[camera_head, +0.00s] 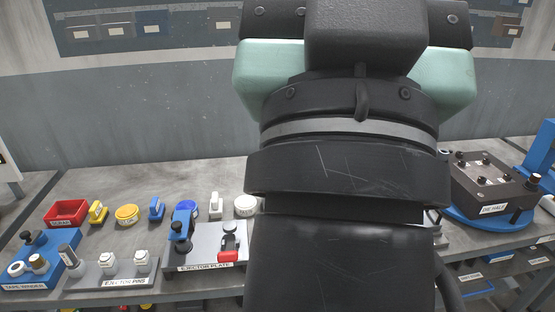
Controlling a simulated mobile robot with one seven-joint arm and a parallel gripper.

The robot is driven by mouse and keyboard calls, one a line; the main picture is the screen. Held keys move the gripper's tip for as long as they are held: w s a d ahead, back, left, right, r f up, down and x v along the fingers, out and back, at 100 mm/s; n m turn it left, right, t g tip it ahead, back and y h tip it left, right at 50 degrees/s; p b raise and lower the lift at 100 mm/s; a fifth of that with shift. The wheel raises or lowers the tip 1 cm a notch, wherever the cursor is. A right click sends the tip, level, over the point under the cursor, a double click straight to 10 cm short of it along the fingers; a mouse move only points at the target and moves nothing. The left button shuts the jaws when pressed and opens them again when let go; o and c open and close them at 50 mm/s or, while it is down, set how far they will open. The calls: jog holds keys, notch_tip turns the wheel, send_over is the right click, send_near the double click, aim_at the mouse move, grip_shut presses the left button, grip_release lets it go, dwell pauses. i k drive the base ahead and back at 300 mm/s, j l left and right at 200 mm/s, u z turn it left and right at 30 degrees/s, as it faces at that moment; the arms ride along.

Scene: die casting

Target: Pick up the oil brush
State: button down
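I cannot pick out the oil brush with certainty. Small upright items stand in the back row of the bench: a yellow one (97,212), a blue one (156,208) and a white one (216,205). Each is too small to tell whether it is a brush. My dark arm with teal parts fills the middle of the view and hides the bench behind it. The fingertips of my gripper do not show, so I cannot see whether it holds anything.
A die half (489,186) sits on a blue round base at right. Wall behind.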

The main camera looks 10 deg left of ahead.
aim_at(98, 214)
jog(key=i+j, duration=0.15)
jog(key=i+j+u, duration=0.15)
jog(key=i+u, duration=0.15)
jog(key=i, duration=0.15)
jog(key=i+j+u, duration=0.1)
jog(key=i+u, duration=0.2)
jog(key=i, duration=0.2)
jog(key=u, duration=1.65)
